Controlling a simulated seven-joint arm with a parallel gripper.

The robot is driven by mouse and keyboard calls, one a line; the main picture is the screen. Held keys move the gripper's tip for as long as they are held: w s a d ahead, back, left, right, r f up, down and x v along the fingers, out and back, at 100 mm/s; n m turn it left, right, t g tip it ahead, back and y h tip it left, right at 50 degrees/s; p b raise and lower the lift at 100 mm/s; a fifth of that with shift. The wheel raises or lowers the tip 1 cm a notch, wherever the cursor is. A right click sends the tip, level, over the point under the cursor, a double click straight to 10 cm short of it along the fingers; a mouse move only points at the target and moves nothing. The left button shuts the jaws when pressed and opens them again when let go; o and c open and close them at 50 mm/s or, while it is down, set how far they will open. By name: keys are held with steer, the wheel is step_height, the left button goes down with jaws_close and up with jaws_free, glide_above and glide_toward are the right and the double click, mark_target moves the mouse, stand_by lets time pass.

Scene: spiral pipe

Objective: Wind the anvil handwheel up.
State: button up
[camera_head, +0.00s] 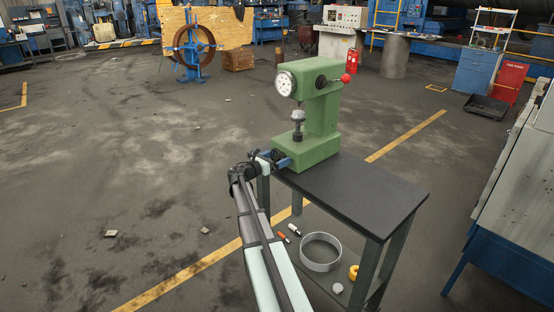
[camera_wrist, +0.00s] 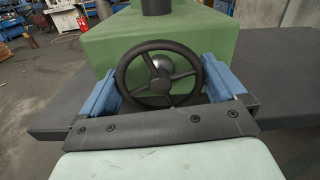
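The green tester (camera_head: 322,115) stands on the dark-topped table, with a round white dial and a red-knobbed lever. Contact with the rim is not clear. The grey anvil (camera_head: 297,122) stands above the base, below the spindle, with a gap between them.
The tabletop (camera_head: 370,190) is clear to the right of the tester. A large cabinet (camera_head: 515,165) stands at the right. The floor at left is open.

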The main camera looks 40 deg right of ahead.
steer(key=shift+c, duration=1.3)
steer(key=shift+m, duration=0.4)
steer(key=m, duration=0.3)
steer(key=shift+m, duration=2.8)
steer(key=o, duration=0.6)
